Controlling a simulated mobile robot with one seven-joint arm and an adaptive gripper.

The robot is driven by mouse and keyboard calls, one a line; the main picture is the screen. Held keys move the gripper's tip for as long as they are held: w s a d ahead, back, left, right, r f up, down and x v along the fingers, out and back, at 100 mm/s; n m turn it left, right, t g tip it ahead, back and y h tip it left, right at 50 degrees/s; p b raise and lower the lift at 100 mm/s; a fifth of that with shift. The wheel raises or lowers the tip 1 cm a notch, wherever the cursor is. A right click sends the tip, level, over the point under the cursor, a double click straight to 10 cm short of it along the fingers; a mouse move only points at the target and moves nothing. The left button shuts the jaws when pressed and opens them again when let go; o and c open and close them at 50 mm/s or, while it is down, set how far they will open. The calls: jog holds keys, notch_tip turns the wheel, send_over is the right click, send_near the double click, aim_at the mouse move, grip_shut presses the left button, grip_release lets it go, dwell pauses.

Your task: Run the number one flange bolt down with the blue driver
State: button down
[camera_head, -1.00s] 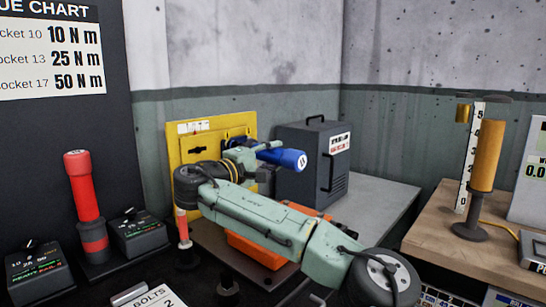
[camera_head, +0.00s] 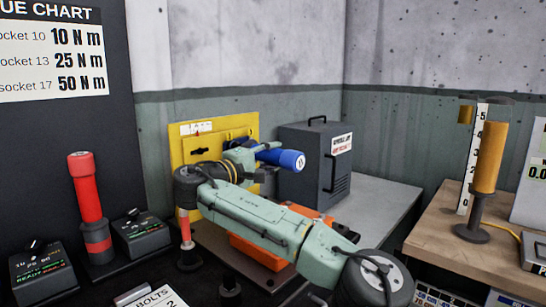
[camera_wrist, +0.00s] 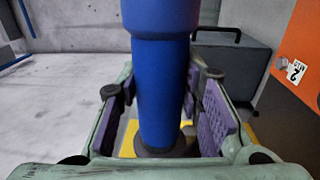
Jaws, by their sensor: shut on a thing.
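The blue driver (camera_head: 280,158) lies sideways in the head view, its round blue end pointing right. My gripper (camera_head: 260,166) is shut on it, in front of the yellow board (camera_head: 188,153). In the wrist view the driver's blue body (camera_wrist: 160,85) stands between the purple pads of my gripper (camera_wrist: 160,125). An orange part (camera_head: 250,252) sits behind my arm in the head view; an orange surface (camera_wrist: 297,45) with a "2" tag fills the right of the wrist view. I cannot make out the number one flange bolt.
A dark grey case (camera_head: 310,162) stands close behind the driver. A red driver (camera_head: 87,200) stands upright at the left between two control boxes (camera_head: 40,272). A wooden bench (camera_head: 455,240) with a yellow cylinder (camera_head: 488,157) is at the right. The grey tabletop (camera_head: 385,200) between is clear.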

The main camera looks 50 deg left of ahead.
jog(key=shift+s+a+r, duration=0.15)
jog(key=shift+s+a, duration=0.05)
jog(key=shift+a, duration=0.5)
dwell(1.7)
